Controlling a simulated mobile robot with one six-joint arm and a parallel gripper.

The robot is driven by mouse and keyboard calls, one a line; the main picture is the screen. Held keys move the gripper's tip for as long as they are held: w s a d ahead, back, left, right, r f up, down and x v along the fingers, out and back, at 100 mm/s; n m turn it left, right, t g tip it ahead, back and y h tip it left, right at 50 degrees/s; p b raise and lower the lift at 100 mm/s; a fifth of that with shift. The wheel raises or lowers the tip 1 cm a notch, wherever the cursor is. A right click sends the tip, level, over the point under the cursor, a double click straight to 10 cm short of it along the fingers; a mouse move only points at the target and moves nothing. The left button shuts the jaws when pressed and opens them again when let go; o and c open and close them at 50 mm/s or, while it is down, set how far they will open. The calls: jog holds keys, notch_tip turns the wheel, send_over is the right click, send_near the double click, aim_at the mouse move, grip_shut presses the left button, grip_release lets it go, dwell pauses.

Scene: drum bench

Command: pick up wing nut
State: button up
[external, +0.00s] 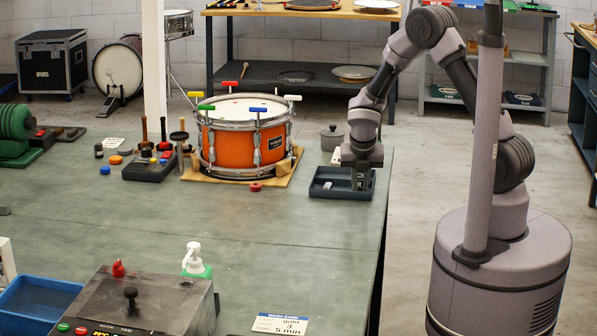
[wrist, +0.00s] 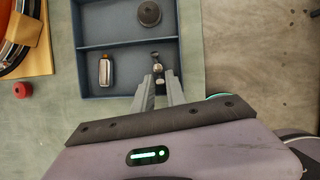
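A small metallic piece that looks like the wing nut (wrist: 157,67) lies in the near compartment of a dark blue tray (wrist: 120,43), at its right side. My gripper (wrist: 161,79) points down into that compartment, and its two fingertips stand apart on either side of the small piece. I cannot tell whether either finger touches it. In the external view my gripper (external: 361,185) is low over the tray (external: 328,192) near the bench's right edge; the wing nut cannot be made out there.
A silver and brown piece (wrist: 105,70) lies left in the same compartment. A dark round piece (wrist: 149,13) shows in the far compartment. An orange drum (external: 232,146) stands left of the tray, with a red round piece (external: 255,187) before it. A grey pot (external: 332,138) stands behind.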

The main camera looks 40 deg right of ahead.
grip_shut()
